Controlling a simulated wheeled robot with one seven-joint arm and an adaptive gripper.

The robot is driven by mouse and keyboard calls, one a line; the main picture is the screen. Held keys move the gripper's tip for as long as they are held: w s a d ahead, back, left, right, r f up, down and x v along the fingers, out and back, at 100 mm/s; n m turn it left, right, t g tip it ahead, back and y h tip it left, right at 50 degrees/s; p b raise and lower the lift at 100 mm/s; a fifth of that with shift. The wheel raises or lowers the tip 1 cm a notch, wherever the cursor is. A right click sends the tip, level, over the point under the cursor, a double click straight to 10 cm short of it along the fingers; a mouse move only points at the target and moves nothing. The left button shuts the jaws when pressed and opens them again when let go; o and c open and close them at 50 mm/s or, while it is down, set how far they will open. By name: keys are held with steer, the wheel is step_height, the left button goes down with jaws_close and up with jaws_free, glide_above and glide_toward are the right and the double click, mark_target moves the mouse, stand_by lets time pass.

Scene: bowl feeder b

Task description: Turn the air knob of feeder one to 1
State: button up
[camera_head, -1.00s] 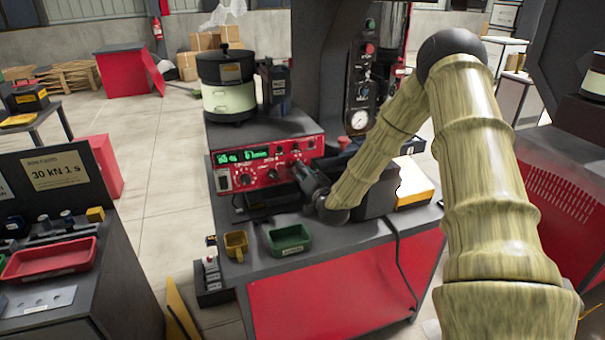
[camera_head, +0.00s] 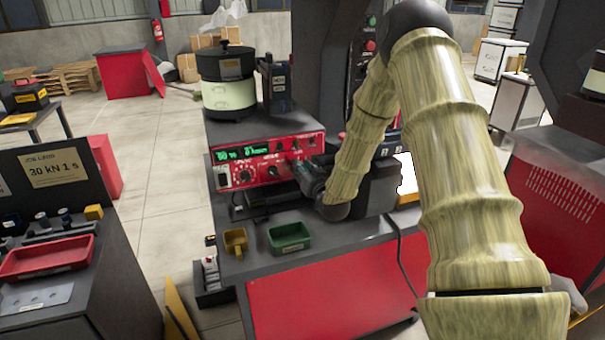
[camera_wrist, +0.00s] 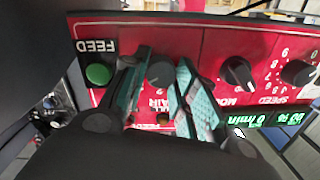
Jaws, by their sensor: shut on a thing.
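The feeder control box (camera_head: 262,158) has a red front panel with a green display and several black knobs. In the wrist view its panel (camera_wrist: 222,60) appears upside down. My gripper (camera_wrist: 161,68) has its two teal-padded fingers on either side of a round dark knob (camera_wrist: 159,75) and is shut on it. This knob sits between the green FEED button (camera_wrist: 98,74) and another black knob (camera_wrist: 238,72). Its label is partly hidden by the fingers, and its pointer setting cannot be read. In the head view my gripper (camera_head: 306,176) is at the panel's right part and hides the knob.
A bowl feeder (camera_head: 228,88) stands on the control box. A green tray (camera_head: 289,238) and a yellow bin (camera_head: 236,241) sit at the bench's front left. A dark cable (camera_head: 400,255) hangs over the bench front. A red tray (camera_head: 47,258) lies on the left table.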

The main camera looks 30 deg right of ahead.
steer(key=shift+a+f+n+g+h+b, duration=0.1)
steer(key=shift+n+h+b, duration=0.2)
steer(key=shift+n+b, duration=2.35)
steer(key=shift+a+f+n+g+h+b, duration=0.1)
steer(key=shift+n+h+b, duration=0.2)
steer(key=shift+n+b, duration=2.35)
steer(key=shift+a+f+n+g+h+b, duration=0.1)
steer(key=shift+n+h+b, duration=0.45)
steer(key=shift+n, duration=3.95)
steer(key=shift+r+y+b, duration=0.1)
steer(key=shift+y+b, duration=0.15)
steer(key=shift+b, duration=0.05)
steer(key=o, duration=1)
steer(key=v, duration=1.2)
